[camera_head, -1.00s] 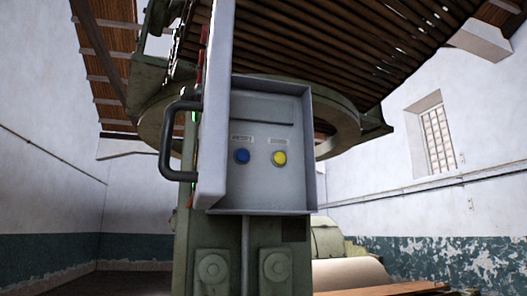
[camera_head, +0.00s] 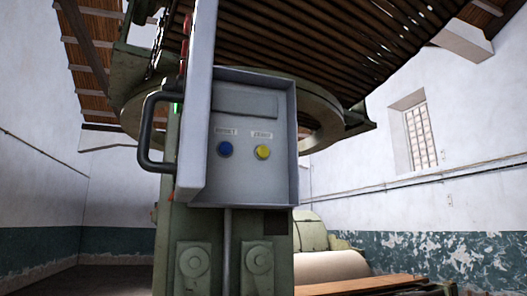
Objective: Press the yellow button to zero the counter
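The yellow button (camera_head: 262,152) is on the face of a grey control box (camera_head: 245,180), right of a blue button (camera_head: 225,149). A small label sits above each button; the one above the blue button seems to read "RESET", and the other is too small to read surely. The box's door (camera_head: 196,120) stands open at the left, with a dark curved handle (camera_head: 150,135). My gripper is not in view.
The box is mounted on a green machine column (camera_head: 210,245) under a large ring and slatted frame (camera_head: 290,40). A pale roll (camera_head: 330,265) and wooden boards (camera_head: 360,285) lie low at the right. The space in front of the box looks clear.

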